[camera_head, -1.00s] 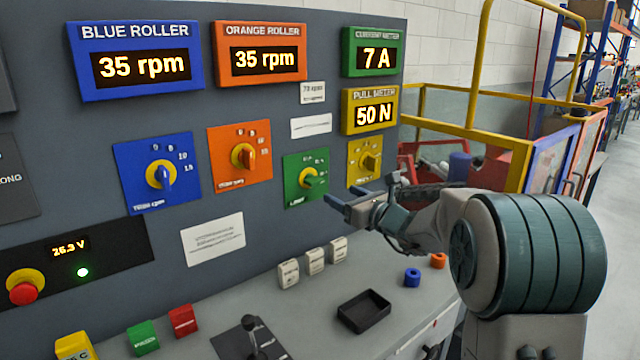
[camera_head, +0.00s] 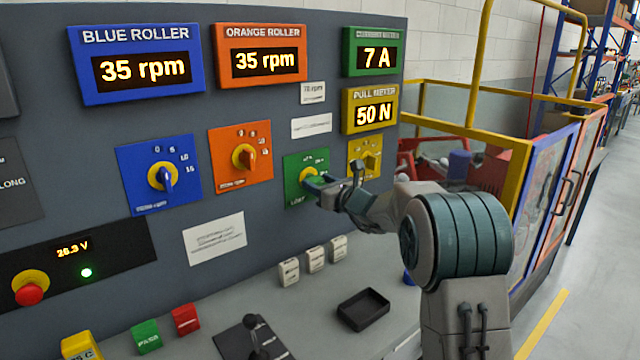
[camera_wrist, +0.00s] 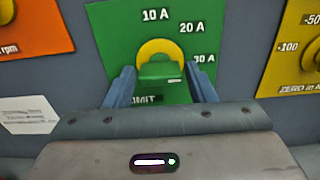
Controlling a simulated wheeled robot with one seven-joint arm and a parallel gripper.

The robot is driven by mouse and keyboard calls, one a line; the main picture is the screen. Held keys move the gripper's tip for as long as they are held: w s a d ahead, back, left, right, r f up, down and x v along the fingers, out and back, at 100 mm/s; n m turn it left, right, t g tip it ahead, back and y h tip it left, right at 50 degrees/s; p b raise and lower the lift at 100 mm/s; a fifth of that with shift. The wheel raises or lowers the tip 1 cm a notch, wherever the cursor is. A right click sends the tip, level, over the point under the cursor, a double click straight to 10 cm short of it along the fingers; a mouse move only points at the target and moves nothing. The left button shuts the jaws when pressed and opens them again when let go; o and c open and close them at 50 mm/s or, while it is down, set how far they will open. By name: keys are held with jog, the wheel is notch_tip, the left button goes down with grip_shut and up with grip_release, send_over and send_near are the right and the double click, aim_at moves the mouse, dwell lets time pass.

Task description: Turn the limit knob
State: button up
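The limit knob (camera_wrist: 160,72) is a green bar handle on a yellow disc, set on a green plate (camera_wrist: 112,45) marked 10 A, 20 A and 30 A. In the head view the green plate (camera_head: 292,190) is partly covered by my gripper (camera_head: 318,187). In the wrist view my gripper (camera_wrist: 162,86) has one finger on each side of the knob's handle. A gap seems to show on both sides, so the fingers are open around it. The green current meter (camera_head: 373,52) reads 7 A.
An orange knob (camera_head: 243,157) and a blue-plate knob (camera_head: 162,176) sit left of the limit knob. A yellow-plate knob (camera_head: 370,161) is close on its right. A black tray (camera_head: 363,310) and white blocks (camera_head: 314,259) stand on the desk below.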

jog(key=c, duration=0.5)
jog(key=shift+c, duration=0.2)
